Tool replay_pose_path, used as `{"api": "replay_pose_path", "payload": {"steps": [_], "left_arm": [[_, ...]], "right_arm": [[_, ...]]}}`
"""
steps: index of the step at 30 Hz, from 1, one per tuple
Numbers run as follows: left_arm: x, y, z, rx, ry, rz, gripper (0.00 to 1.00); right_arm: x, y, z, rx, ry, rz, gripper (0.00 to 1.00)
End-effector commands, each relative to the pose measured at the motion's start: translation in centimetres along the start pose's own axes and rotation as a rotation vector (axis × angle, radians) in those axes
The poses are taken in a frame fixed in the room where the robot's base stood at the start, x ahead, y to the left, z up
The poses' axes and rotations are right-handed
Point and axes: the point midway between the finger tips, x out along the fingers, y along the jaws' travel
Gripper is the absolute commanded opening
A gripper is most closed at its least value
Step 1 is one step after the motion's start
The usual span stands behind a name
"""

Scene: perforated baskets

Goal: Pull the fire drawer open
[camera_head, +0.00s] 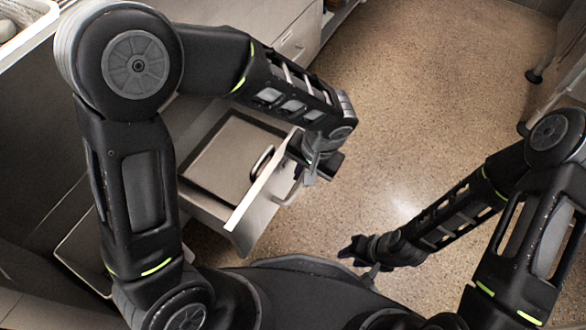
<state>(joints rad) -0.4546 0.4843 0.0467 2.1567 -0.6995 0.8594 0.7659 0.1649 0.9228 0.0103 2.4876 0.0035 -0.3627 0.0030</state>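A light-coloured drawer (248,215) stands pulled out from the cabinet on the left, open at the top. A flat dark-edged lidded item (225,155) with a curved handle lies inside it. A pale bar handle (291,190) shows on the drawer's outer front face. My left gripper (311,168) hangs over the drawer's front edge, close to that handle. Its fingers are partly hidden and small, so I cannot tell whether they close on the handle. My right gripper (358,262) is empty, low over the floor to the right of the drawer, with its fingers apart.
Other closed drawers (297,38) line the cabinet behind the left arm. A white basket (25,25) stands on the counter at the top left. The speckled floor (420,100) is clear in the middle. Furniture with dark feet (533,76) stands at the right edge.

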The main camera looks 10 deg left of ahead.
Motion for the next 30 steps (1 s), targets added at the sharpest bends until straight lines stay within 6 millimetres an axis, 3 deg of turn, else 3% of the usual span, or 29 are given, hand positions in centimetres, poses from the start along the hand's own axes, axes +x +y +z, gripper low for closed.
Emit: {"api": "replay_pose_path", "payload": {"steps": [10,11,18,30], "left_arm": [[0.0,0.1,0.0,-0.001,-0.001,0.000,0.00],[0.0,0.1,0.0,-0.001,-0.001,0.000,0.16],[0.0,0.1,0.0,0.000,0.000,0.000,0.36],[-1.0,0.1,-0.1,0.000,0.002,0.000,0.36]], "right_arm": [[0.0,0.0,0.0,0.000,0.001,0.000,0.36],[0.0,0.0,0.0,0.000,0.000,0.000,0.36],[0.0,0.0,0.0,0.000,0.000,0.000,0.36],[-0.4,-0.2,0.1,-0.001,-0.002,-0.001,0.36]]}}
